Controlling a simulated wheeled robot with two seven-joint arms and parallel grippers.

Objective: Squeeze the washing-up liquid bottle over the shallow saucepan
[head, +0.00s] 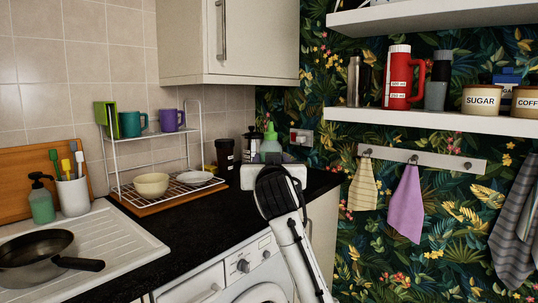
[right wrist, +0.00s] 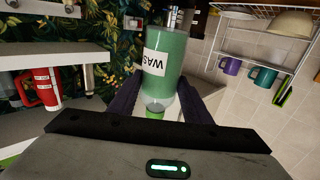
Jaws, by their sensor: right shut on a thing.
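The washing-up liquid bottle is green with a white label; its upper part (head: 271,148) shows above my right gripper in the head view. My right gripper (right wrist: 155,100) is shut on the bottle (right wrist: 161,72), with a dark finger on each side of it in the right wrist view. In the head view my right gripper (head: 272,172) is over the far right end of the black worktop, and it hides the bottle's lower part. The shallow saucepan (head: 35,246) is dark and sits on the sink drainer at the lower left, far from the bottle. My left gripper is not in view.
A white wire rack (head: 150,135) with mugs, a bowl (head: 151,185) and a plate stands on the worktop (head: 200,220). A soap dispenser (head: 41,202) and a brush holder (head: 73,196) stand behind the saucepan. A wall cupboard (head: 228,45) hangs above. The worktop's front strip is clear.

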